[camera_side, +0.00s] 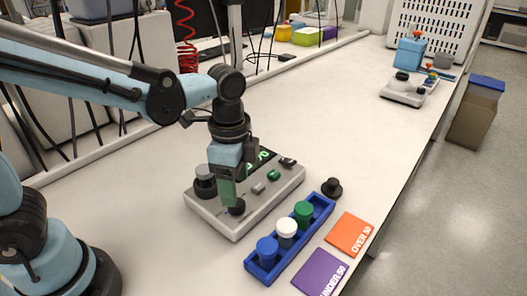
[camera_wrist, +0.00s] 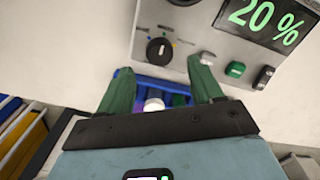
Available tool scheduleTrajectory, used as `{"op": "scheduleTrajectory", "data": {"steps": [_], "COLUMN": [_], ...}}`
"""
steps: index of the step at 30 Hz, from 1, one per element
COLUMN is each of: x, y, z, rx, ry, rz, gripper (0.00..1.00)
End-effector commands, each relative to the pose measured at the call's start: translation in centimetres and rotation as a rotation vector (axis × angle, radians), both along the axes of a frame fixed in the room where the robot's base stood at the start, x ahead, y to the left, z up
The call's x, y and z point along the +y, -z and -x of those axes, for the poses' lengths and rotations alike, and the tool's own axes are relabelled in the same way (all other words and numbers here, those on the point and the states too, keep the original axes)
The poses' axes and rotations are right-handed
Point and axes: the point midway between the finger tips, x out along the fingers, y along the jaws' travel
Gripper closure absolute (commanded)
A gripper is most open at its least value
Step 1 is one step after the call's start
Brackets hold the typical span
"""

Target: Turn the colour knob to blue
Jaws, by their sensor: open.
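The grey reactor control box (camera_side: 222,217) stands on the bench in the side view. Its small black colour knob (camera_wrist: 159,50) lies ahead of and between my fingertips in the wrist view, with a pale pointer mark and small coloured dots around it; the exact setting is too small to tell. The knob also shows in the side view (camera_side: 237,208), just below my fingers. My gripper (camera_wrist: 163,67) has two green fingers spread apart with nothing between them. In the side view my gripper (camera_side: 228,196) points down over the box's front part, and whether it touches the knob cannot be told.
The box's display (camera_wrist: 262,20) reads 20 %, with a green button (camera_wrist: 235,69) below it. A blue rack (camera_side: 262,273) holding blue, white and green vials stands close beside the box. Orange (camera_side: 350,235) and purple (camera_side: 320,272) mats lie nearby.

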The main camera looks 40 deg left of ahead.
Motion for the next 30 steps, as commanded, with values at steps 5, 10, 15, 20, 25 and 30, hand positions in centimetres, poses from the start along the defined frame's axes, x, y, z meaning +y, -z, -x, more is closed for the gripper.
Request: {"op": "scheduleTrajectory", "data": {"steps": [5,10,15,20,25,30], "x": [0.0,0.0,0.0,0.0,0.0,0.0], "y": [2.5,4.1,4.9,5.1,5.1,5.1], "z": [0.0,0.0,0.0,0.0,0.0,0.0], "rx": [0.0,-0.001,-0.001,-0.001,-0.001,-0.001], "ry": [-0.001,-0.001,-0.001,-0.001,-0.001,-0.001], "rz": [0.001,0.0,0.0,0.0,0.0,0.0], "gripper": [0.34,0.34,0.34,0.34,0.36,0.62]}}
